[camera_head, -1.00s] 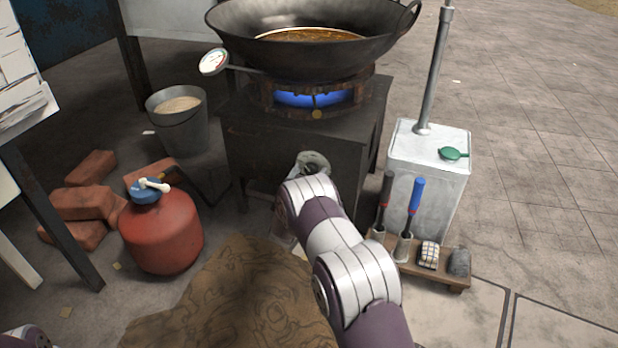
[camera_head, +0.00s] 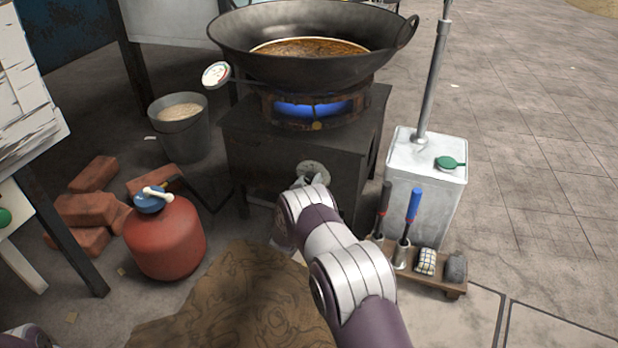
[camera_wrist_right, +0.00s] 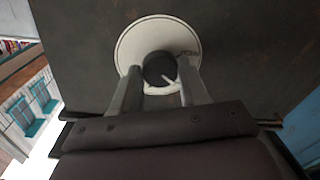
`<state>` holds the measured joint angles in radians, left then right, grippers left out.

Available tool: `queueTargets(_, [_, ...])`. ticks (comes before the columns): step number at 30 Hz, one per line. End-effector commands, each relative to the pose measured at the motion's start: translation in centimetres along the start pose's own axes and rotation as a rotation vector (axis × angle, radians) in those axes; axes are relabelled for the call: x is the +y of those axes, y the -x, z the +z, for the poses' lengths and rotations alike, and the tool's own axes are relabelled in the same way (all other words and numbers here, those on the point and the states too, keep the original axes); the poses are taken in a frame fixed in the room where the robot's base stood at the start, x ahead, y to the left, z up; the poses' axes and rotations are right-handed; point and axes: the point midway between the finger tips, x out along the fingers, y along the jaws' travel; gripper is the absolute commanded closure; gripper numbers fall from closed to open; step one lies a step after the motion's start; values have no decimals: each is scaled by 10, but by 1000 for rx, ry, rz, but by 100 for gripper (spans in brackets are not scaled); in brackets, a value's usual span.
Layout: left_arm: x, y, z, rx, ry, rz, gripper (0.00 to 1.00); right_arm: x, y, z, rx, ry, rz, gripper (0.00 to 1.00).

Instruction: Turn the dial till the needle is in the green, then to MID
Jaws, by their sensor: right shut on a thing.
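The dial is a black knob (camera_wrist_right: 158,68) with a pale pointer line, on a round cream plate (camera_wrist_right: 128,48) that also shows on the stove front in the head view (camera_head: 313,168). My right gripper (camera_wrist_right: 162,80) is shut on the knob, one finger on each side. In the head view my right gripper (camera_head: 303,183) is mostly hidden behind my own wrist. The white round gauge (camera_head: 216,74) sticks out at the wok's left on a stem. Its needle is too small to read against the colours. My left gripper is out of view.
A wok (camera_head: 250,62) of brown liquid sits over a blue flame (camera_head: 315,108) on the dark stove (camera_head: 265,150). A red gas cylinder (camera_head: 165,240) and bricks stand left. A white can (camera_head: 425,175) and a tool rack (camera_head: 440,285) stand right of my arm.

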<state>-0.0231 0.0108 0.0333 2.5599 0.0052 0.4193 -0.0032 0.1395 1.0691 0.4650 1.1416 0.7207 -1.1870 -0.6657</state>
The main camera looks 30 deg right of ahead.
Motion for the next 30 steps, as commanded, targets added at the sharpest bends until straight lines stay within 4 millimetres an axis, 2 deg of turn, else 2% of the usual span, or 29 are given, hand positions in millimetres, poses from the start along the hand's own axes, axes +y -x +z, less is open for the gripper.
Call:
queueTargets(3, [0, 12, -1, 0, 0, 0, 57, 1, 1, -3, -8, 89, -1, 86])
queueTargets(15, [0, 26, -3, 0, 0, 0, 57, 0, 0, -1, -24, 317, -1, 86])
queueTargets(30, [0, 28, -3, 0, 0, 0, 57, -1, 0, 1, -27, 378, -2, 86])
